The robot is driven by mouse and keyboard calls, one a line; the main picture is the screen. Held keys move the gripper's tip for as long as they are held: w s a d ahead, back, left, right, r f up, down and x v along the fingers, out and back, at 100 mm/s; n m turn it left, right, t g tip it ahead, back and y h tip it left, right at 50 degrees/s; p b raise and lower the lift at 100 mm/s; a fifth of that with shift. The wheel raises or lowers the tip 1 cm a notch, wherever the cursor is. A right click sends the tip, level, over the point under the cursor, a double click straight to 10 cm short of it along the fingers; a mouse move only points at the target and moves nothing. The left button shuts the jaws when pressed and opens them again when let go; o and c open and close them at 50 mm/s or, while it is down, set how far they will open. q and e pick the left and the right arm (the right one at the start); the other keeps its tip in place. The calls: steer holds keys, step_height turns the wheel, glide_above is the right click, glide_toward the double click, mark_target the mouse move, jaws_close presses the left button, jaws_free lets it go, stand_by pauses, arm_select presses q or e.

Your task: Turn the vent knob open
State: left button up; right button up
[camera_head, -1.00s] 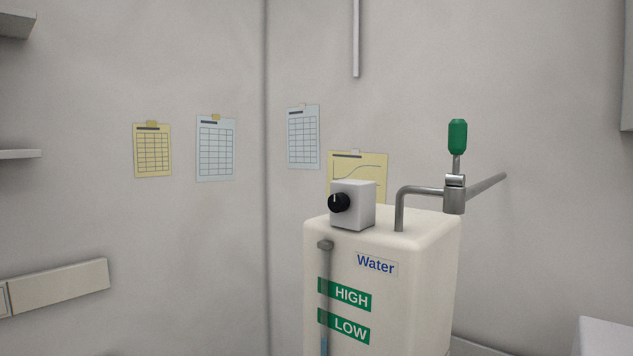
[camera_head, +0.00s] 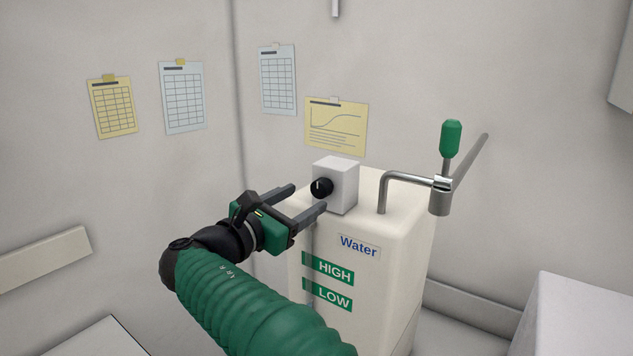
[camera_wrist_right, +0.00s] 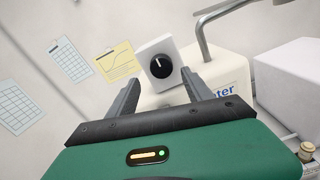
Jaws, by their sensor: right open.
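The vent knob (camera_head: 321,187) is a round black dial with a white pointer line, on the front of a small white box (camera_head: 344,184) on top of the cream water tank (camera_head: 390,250). Its line points roughly upward. The knob also shows in the right wrist view (camera_wrist_right: 161,66), just beyond and between the finger ends. My right gripper (camera_head: 308,197) is open and empty, with its two dark fingers pointing at the knob. A small gap seems to separate the fingers from the knob; contact cannot be made out. My left gripper is not in view.
A bent metal pipe with a valve (camera_head: 440,194) and green handle (camera_head: 450,138) rises from the tank top, right of the box. A white block (camera_head: 575,325) stands at the lower right. Paper charts hang on the walls behind. The space left of the tank is open.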

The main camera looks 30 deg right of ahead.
mark_target(317, 191)
steer(key=x, duration=0.2)
steer(key=p+x, duration=0.1)
steer(key=x, duration=0.1)
steer(key=shift+s+d+r, duration=0.1)
steer(key=shift+s+r, duration=0.05)
steer(key=shift+r, duration=0.05)
steer(key=shift+d+p, duration=0.3)
steer(key=shift+d, duration=0.1)
steer(key=shift+r, duration=0.1)
steer(key=shift+a, duration=0.25)
steer(key=shift+w, duration=0.3)
steer(key=shift+c, duration=2.2)
steer(key=shift+s+d, duration=0.2)
steer(key=shift+d, duration=0.1)
steer(key=c, duration=0.7)
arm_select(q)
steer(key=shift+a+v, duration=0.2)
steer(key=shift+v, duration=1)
arm_select(e)
jaws_close()
